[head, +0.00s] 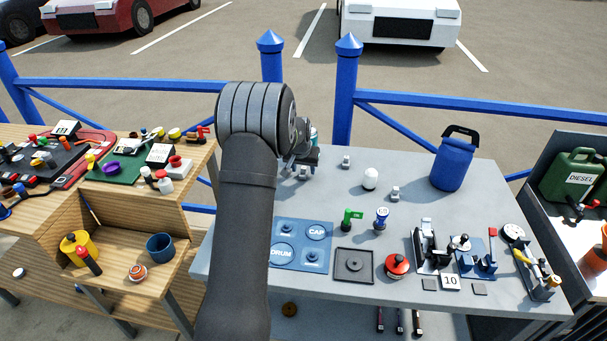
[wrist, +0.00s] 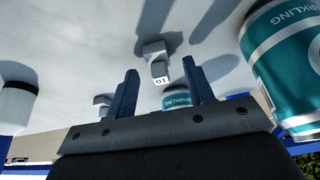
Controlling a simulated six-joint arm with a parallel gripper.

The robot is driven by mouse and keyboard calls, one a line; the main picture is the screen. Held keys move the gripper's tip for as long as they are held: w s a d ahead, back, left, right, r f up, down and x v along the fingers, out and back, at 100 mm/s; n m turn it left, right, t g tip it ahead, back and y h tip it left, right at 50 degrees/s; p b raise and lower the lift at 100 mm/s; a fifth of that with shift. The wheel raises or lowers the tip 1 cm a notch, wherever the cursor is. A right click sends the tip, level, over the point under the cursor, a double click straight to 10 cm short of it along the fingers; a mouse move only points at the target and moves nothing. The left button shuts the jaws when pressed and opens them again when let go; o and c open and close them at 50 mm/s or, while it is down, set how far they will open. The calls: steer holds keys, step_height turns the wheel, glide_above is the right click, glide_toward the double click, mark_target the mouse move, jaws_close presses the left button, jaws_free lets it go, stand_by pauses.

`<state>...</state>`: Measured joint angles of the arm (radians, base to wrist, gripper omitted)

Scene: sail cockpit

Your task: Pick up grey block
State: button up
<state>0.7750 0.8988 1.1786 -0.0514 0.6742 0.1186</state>
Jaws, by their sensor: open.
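The blue fingers are spread apart with nothing held. In the head view my gripper (head: 302,157) is over the table's back left part, partly hidden by my arm. Small grey blocks show there at the back (head: 346,162) and nearer the middle (head: 395,193). I cannot tell which one matches the wrist view.
A teal sparkling can (wrist: 285,65) stands close at the right in the wrist view; another (wrist: 176,98) shows between the fingers. A white bottle (wrist: 17,103) is at the left. In the head view a blue jug (head: 453,163) stands at the back right and tools fill the front right.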

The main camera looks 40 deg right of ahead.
steer(key=shift+w+d+f, duration=0.15)
steer(key=shift+f, duration=0.35)
jaws_close()
steer(key=shift+r, duration=0.1)
